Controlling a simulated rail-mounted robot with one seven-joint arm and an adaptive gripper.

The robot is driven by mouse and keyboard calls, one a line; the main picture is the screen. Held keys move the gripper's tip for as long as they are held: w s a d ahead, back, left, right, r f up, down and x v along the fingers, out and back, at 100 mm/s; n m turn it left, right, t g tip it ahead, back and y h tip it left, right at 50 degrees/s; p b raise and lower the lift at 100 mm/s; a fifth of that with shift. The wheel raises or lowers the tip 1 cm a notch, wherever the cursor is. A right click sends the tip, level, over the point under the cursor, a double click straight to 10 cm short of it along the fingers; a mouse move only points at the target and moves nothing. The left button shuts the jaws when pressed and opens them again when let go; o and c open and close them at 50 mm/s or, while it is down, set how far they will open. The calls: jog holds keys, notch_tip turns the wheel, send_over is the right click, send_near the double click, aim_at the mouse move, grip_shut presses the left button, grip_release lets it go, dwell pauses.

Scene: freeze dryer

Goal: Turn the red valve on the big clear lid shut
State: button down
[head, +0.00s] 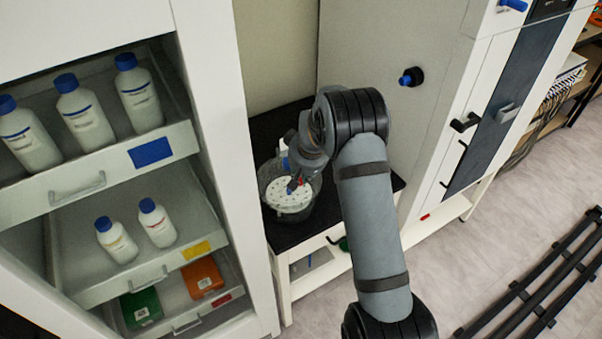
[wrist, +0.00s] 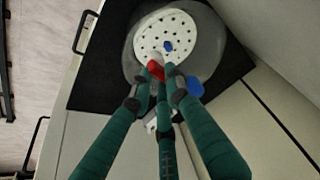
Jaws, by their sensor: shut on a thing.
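The big clear lid (head: 313,200) sits on the black top of a low white stand, over a white disc with many holes (head: 288,197). It also shows in the wrist view (wrist: 212,50). The red valve (wrist: 156,70) shows at the near side of the lid in the wrist view, between my fingertips. Only a small red spot of it shows in the head view. My gripper (wrist: 161,84) is shut on the red valve, its green fingers converging there. The fingers hide part of the valve, so its exact turn angle cannot be told.
A blue piece (wrist: 194,86) is beside my right finger, and a small blue piece (wrist: 168,46) shows over the disc. A shelf unit with white bottles (head: 85,115) stands left. A tall cabinet (head: 400,40) with a blue knob (head: 406,80) stands right.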

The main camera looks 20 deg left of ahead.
jog(key=m+b, duration=0.1)
jog(key=b, duration=0.1)
jog(key=m+h+b, duration=0.1)
jog(key=m+b, duration=0.1)
jog(key=shift+a+f+m+t, duration=0.15)
jog(key=shift+f+m+t, duration=0.15)
jog(key=shift+f+t, duration=0.1)
jog(key=m+h+b, duration=0.1)
jog(key=m+b, duration=0.1)
jog(key=b, duration=0.2)
jog(key=shift+s+m, duration=0.1)
jog(key=shift+m, duration=0.3)
jog(key=m+b, duration=0.1)
jog(key=m+h+b, duration=0.1)
jog(key=shift+a+r+m, duration=0.1)
jog(key=shift+r+m, duration=0.2)
jog(key=shift+s+r+m+h, duration=0.15)
jog(key=shift+m+h, duration=0.65)
jog(key=shift+m, duration=1)
jog(key=c, duration=1.7)
grip_release()
jog(key=shift+o, duration=0.2)
